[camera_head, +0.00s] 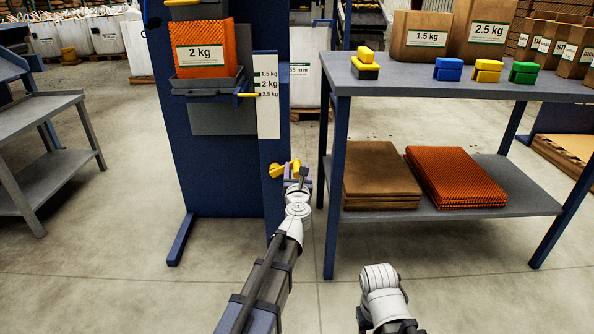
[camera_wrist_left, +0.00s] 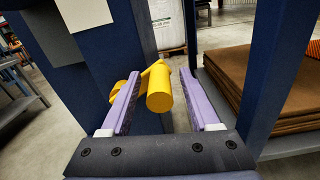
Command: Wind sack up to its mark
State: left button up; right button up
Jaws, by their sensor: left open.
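An orange mesh sack (camera_head: 205,53) labelled 2 kg sits on a dark tray (camera_head: 205,82) on the blue stand (camera_head: 205,165). A yellow pointer (camera_head: 249,95) beside the tray is level with the lowest mark, 2.5 kg, on the white scale (camera_head: 268,108); the 2 kg mark is just above it. A yellow crank (camera_head: 278,170) is on the stand's lower right side. My left gripper (camera_head: 299,171) is at the crank. In the left wrist view, its open purple fingers stand either side of the crank's round yellow grip (camera_wrist_left: 160,92), with gaps visible.
A blue-legged table (camera_head: 450,88) on the right carries paper bags and coloured blocks. Its lower shelf (camera_head: 500,203) holds brown and orange stacks. A grey bench (camera_head: 45,150) stands left. Floor is clear in front of the stand.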

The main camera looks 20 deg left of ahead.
pick_arm(q)
grip_shut()
dwell(0.5)
dwell(0.9)
